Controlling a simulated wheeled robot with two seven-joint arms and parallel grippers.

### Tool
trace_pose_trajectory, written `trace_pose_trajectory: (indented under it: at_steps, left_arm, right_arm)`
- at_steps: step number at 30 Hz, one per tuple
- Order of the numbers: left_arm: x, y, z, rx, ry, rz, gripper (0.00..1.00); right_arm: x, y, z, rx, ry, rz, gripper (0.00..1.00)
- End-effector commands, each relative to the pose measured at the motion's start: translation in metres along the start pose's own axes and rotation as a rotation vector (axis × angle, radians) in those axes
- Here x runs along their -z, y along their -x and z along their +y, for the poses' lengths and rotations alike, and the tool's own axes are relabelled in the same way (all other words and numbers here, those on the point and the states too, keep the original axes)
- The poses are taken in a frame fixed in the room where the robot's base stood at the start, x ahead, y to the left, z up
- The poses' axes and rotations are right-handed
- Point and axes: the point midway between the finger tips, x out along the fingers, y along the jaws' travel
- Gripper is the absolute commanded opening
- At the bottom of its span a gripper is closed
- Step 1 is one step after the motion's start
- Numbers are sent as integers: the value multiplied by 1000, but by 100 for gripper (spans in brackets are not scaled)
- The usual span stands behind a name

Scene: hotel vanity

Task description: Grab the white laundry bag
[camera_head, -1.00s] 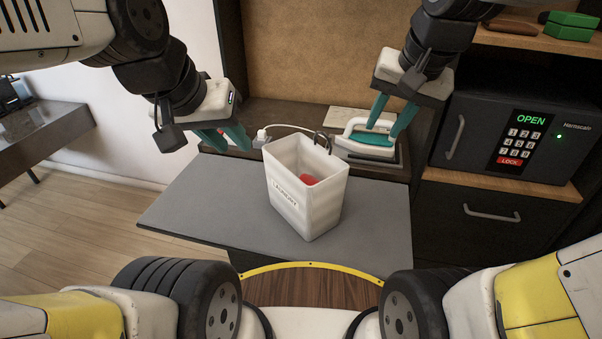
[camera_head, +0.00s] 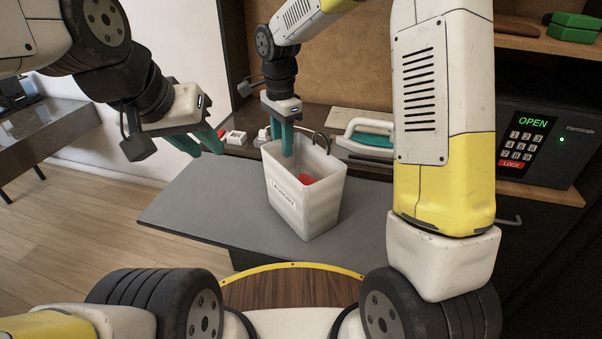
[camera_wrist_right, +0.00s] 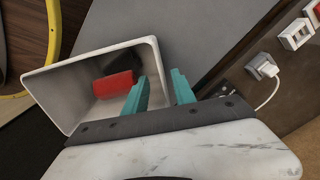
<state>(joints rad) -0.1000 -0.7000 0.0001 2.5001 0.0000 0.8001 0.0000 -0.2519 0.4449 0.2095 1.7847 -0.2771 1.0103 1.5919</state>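The white laundry bag (camera_head: 318,208), an open-topped bin with lettering on its front, stands upright on the grey vanity top. It also shows in the right wrist view (camera_wrist_right: 55,92). A red item (camera_head: 306,179) and a dark item lie inside it. My right gripper (camera_head: 287,150) points down at the bag's back-left rim. In the right wrist view its fingers (camera_wrist_right: 159,76) are apart, one inside the bag and one outside, with the wall between them. My left gripper (camera_head: 217,140) is open and empty, left of the bag and apart from it.
An iron (camera_head: 368,138) sits on the back ledge, partly hidden by my right arm. A white plug and sockets (camera_head: 235,137) lie behind the bag. A black safe (camera_head: 540,140) stands at right. The grey top (camera_head: 200,208) is clear left of the bag.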

Motion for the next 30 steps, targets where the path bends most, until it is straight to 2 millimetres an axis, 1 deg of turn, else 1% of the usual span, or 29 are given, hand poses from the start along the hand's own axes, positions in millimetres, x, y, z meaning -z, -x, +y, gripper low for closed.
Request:
trace_pose_trajectory:
  at_steps: [6, 10, 14, 20, 21, 23, 24, 25, 30]
  left_arm:
    - [0, 0, 0, 0, 0, 0, 29]
    - [0, 0, 0, 0, 0, 0, 29]
    - [0, 0, 0, 0, 0, 0, 29]
    - [0, 0, 0, 0, 0, 0, 29]
    - [0, 0, 0, 0, 0, 0, 29]
    - [0, 0, 0, 0, 0, 0, 29]
    - [0, 0, 0, 0, 0, 0, 29]
    - [0, 0, 0, 0, 0, 0, 29]
    - [0, 0, 0, 0, 0, 0, 29]
  right_arm:
    - [-2, -31, -4, -3, 1, -1, 32]
    - [-2, -47, -5, 0, 0, -1, 32]
    - [-2, -54, -5, 1, 1, 0, 32]
    - [-2, -54, -5, 2, 1, 0, 32]
    - [-2, -54, -5, 2, 1, 0, 24]
    - [-2, -54, -5, 2, 1, 0, 12]
    - [-2, -54, -5, 2, 1, 0, 4]
    - [-2, -54, -5, 2, 1, 0, 0]
    - [-2, -54, -5, 3, 1, 0, 0]
